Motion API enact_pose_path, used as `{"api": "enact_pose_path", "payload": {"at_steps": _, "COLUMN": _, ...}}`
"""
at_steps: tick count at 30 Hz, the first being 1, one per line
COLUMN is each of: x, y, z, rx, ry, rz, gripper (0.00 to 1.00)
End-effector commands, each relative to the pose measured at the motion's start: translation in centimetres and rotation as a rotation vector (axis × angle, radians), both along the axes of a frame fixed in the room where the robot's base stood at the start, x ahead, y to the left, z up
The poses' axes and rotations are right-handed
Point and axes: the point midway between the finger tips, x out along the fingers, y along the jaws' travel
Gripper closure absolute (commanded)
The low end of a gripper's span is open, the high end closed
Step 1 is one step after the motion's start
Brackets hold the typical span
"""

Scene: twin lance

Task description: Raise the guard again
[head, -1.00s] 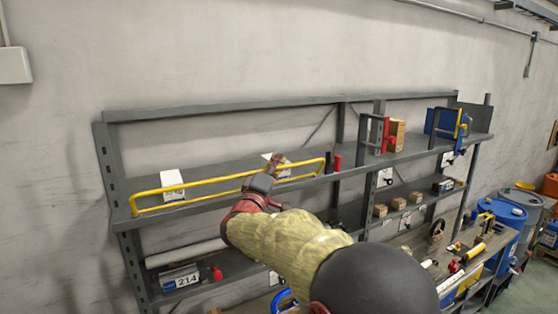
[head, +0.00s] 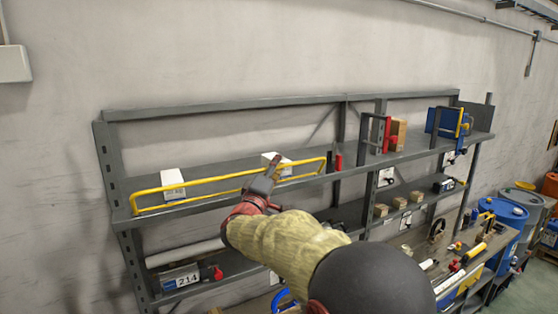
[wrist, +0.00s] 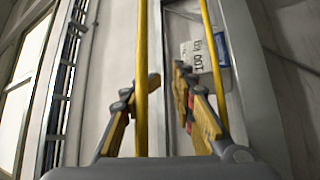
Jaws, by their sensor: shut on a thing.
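The guard (head: 210,182) is a yellow loop of bar with an upper and a lower rail along the front edge of the upper shelf, at the left. How far it is tilted I cannot tell. My gripper (head: 273,172) is at the guard's upper rail, towards its right end. A second yellow bar (wrist: 209,45) runs behind the right finger. My fingers hide part of the rails.
Two white boxes (head: 172,182) (head: 269,158) stand on the upper shelf (head: 225,168) behind the guard. A black and a red cylinder (head: 338,163) stand just right of the guard. A grey upright and red clamp (head: 386,134) stand farther right.

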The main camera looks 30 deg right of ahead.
Motion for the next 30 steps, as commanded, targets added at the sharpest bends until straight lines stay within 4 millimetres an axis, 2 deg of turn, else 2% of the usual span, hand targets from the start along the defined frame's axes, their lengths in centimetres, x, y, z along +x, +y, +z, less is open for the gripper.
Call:
{"api": "enact_pose_path", "payload": {"at_steps": 1, "x": 0.3, "y": 0.1, "z": -1.1, "rx": 0.004, "ry": 0.018, "rz": 0.005, "gripper": 0.85}}
{"api": "enact_pose_path", "payload": {"at_steps": 8, "x": 0.2, "y": 0.1, "z": -0.8, "rx": 0.002, "ry": 0.014, "rz": 0.004, "gripper": 0.73}}
{"api": "enact_pose_path", "payload": {"at_steps": 17, "x": 0.1, "y": 0.2, "z": -0.8, "rx": 0.002, "ry": 0.014, "rz": 0.004, "gripper": 0.73}}
{"api": "enact_pose_path", "payload": {"at_steps": 30, "x": -1.9, "y": 2.0, "z": -0.2, "rx": 0.001, "ry": 0.007, "rz": 0.004, "gripper": 0.73}}
